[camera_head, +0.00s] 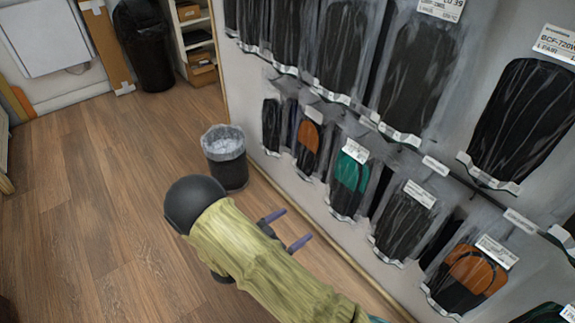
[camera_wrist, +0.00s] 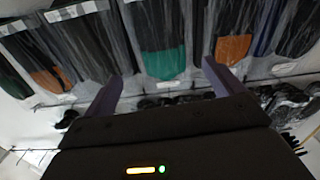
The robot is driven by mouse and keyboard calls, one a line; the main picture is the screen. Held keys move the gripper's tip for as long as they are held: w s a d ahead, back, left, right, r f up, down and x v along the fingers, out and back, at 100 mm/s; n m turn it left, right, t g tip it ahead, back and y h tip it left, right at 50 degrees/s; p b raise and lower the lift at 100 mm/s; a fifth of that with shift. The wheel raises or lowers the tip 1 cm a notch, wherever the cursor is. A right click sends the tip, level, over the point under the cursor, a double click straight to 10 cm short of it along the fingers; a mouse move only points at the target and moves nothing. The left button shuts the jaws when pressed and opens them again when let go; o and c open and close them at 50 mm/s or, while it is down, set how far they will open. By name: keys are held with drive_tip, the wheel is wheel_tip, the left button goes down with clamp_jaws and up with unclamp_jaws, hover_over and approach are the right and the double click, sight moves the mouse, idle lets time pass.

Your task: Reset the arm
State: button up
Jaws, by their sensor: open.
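My gripper (camera_head: 287,228) is at the lower middle of the head view, at the end of my arm in its yellow-green sleeve. Its two purple-grey fingers are spread apart and point toward the wall of hanging packs. In the wrist view my gripper (camera_wrist: 160,82) is open with nothing between its fingers. Hanging insole packs fill the upper part of that view, and a green and black insole pack (camera_wrist: 163,45) shows beyond the fingers. The same kind of green and black pack (camera_head: 347,180) hangs on the wall in the head view.
The display wall carries rows of packs, including an orange and black one (camera_head: 468,275) at lower right. A lined waste bin (camera_head: 226,170) stands on the floor by the wall. A black bin (camera_head: 143,45) and a shelf (camera_head: 195,45) stand at the back. The wooden floor (camera_head: 85,180) at left is clear.

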drive_tip(key=w+d+r+n+y, duration=0.1)
drive_tip(key=w+r+n+y, duration=0.15)
drive_tip(key=w+y, duration=0.5)
wheel_tip(320, 180, up, 7)
drive_tip(key=d+n+g+y+p, duration=0.1)
drive_tip(key=d+n+g+y, duration=0.1)
drive_tip(key=y, duration=0.3)
drive_tip(key=s+d+r+n+g+y+p, duration=0.1)
drive_tip(key=s+d+r+n+g, duration=0.3)
drive_tip(key=s, duration=0.6)
drive_tip(key=s+d+r+n+g+y, duration=0.1)
drive_tip(key=s+d+r+n+g, duration=0.1)
drive_tip(key=s+d+r, duration=0.5)
drive_tip(key=w+a+p+v, duration=0.1)
drive_tip(key=w+p+v, duration=0.1)
drive_tip(key=p+v, duration=1.5)
drive_tip(key=w+a+r+p+v, duration=0.1)
drive_tip(key=w+p+v, duration=0.2)
drive_tip(key=p+v, duration=1.3)
drive_tip(key=r+p, duration=0.1)
drive_tip(key=p, duration=0.3)
drive_tip(key=shift+p, duration=0.35)
drive_tip(key=shift+m, duration=0.25)
drive_tip(key=shift+c, duration=0.3)
